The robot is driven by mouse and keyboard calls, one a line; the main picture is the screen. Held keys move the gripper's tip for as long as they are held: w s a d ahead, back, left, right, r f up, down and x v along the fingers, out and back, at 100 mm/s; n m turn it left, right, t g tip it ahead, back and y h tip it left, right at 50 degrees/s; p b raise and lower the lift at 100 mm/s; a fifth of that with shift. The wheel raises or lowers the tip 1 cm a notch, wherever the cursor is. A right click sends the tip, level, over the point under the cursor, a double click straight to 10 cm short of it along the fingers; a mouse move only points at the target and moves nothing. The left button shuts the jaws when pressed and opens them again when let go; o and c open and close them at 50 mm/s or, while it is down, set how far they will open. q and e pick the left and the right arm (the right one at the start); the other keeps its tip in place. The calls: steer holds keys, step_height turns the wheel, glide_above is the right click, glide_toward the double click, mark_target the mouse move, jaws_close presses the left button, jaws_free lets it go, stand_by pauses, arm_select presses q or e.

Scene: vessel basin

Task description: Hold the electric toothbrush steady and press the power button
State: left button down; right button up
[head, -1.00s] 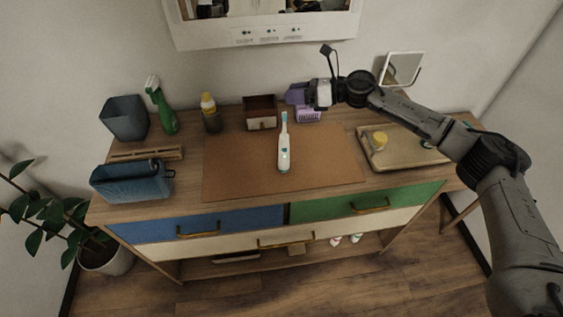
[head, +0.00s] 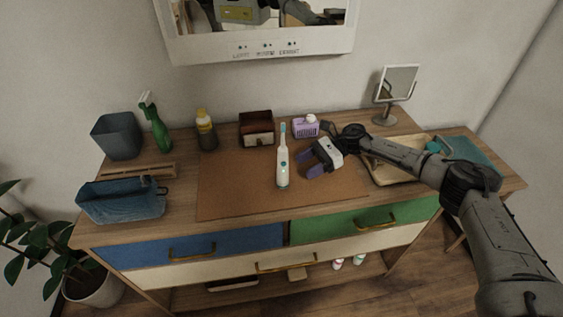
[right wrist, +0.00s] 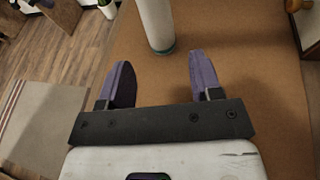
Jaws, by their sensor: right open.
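The electric toothbrush (head: 283,164) stands upright on the brown mat (head: 230,196), white with a teal head and a teal button on its front. Its lower body (right wrist: 155,22) shows in the right wrist view, ahead of the fingertips and between their lines; the upper part is out of that frame. My right gripper (head: 308,160) is just right of the toothbrush, its purple fingers pointing left toward it. In the right wrist view the right gripper (right wrist: 158,72) is open and empty. My left gripper is not in view.
A purple basket (head: 305,127) and brown box (head: 256,128) stand behind. A yellow-capped bottle (head: 206,130), green spray bottle (head: 156,125) and blue containers (head: 122,202) are at left. The mat's front is clear.

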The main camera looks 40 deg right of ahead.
mark_target(286, 176)
steer(key=x, duration=0.4)
steer(key=shift+w+a+f, duration=0.1)
steer(key=shift+a+f, duration=0.05)
steer(key=shift+a, duration=0.15)
steer(key=shift+x, duration=1.35)
steer(key=shift+c, duration=0.4)
steer(key=c, duration=0.5)
steer(key=shift+c, duration=0.2)
